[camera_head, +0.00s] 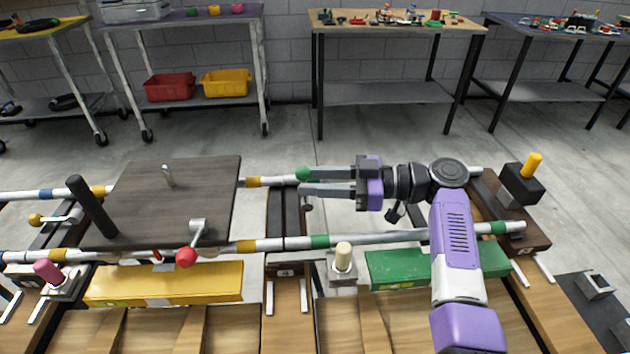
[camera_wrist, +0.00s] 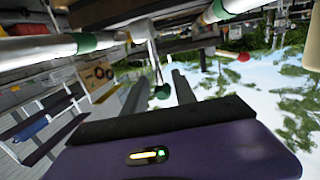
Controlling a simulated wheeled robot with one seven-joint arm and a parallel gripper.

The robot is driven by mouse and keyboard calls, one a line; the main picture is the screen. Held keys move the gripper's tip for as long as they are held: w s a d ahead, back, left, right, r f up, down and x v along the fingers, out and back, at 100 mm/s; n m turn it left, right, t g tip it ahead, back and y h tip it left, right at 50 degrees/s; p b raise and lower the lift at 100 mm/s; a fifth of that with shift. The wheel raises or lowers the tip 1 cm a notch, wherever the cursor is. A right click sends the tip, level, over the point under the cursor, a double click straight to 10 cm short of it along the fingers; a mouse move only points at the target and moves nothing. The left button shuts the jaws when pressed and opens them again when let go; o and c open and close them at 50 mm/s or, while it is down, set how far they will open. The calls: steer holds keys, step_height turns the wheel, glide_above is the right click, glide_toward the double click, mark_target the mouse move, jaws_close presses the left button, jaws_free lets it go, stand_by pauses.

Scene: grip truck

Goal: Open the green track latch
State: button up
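The green latch's round knob (camera_head: 303,173) sits beside the far rail, at the tip of my gripper's upper finger in the head view. My gripper (camera_head: 307,182) points left, with a clear gap between its two fingers. In the wrist view the green knob (camera_wrist: 162,91) lies between the two open fingers (camera_wrist: 160,76). I cannot tell whether a finger touches it. The latch's arm is mostly hidden in the head view. Green bands mark the near rail (camera_head: 320,241).
A dark board (camera_head: 165,205) rides on the rails at left, with a red-knobbed lever (camera_head: 187,257). A yellow-knobbed latch (camera_head: 36,219) is further left. A cream peg (camera_head: 343,257) and green block (camera_head: 385,272) stand in front. A black box with a yellow handle (camera_head: 522,186) stands at right.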

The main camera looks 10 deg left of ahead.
step_height(320, 180, up, 20)
steer(key=p, duration=0.2)
stand_by(0.5)
